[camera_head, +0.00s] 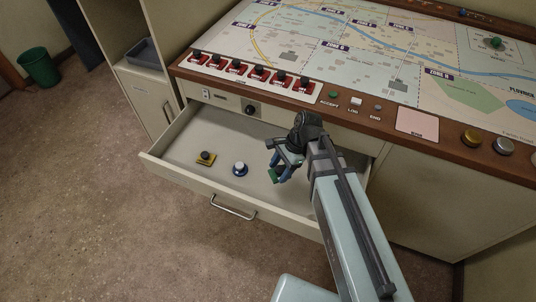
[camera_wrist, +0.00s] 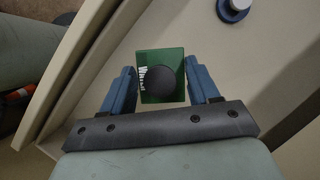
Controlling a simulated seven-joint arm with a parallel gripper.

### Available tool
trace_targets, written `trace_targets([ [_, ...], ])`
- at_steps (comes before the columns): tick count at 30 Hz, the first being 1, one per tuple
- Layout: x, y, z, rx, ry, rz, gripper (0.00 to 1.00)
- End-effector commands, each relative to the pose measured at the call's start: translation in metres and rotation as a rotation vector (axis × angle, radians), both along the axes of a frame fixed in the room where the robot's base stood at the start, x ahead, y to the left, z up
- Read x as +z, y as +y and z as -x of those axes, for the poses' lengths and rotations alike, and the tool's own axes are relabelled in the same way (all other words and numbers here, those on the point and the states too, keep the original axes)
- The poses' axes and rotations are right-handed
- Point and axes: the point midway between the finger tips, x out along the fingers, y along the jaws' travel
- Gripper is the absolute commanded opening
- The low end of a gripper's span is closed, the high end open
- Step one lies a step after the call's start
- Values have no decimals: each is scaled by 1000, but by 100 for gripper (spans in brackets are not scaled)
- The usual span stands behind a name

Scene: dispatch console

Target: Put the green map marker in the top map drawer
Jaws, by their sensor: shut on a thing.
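The green map marker (camera_wrist: 150,60), a green square base with a dark round knob, is between the two blue fingers of my gripper (camera_wrist: 160,85) in the wrist view. In the head view my gripper (camera_head: 283,168) is over the right part of the open top map drawer (camera_head: 220,174), and a green edge of the marker (camera_head: 274,174) shows at its fingertips. My gripper is shut on the marker. I cannot tell whether the marker touches the drawer floor.
The console map board (camera_head: 380,50) with red switches (camera_head: 262,74) rises behind.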

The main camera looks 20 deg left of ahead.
Motion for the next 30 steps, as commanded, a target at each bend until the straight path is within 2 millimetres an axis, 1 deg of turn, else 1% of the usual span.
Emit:
trace_targets([
  [5,-11,0,2,13,1,0,24],
  [8,-21,0,2,11,0,0,24],
  [15,-53,0,2,11,2,1,24],
  [23,-66,0,2,10,0,1,24],
  [30,-92,0,1,10,2,1,24],
])
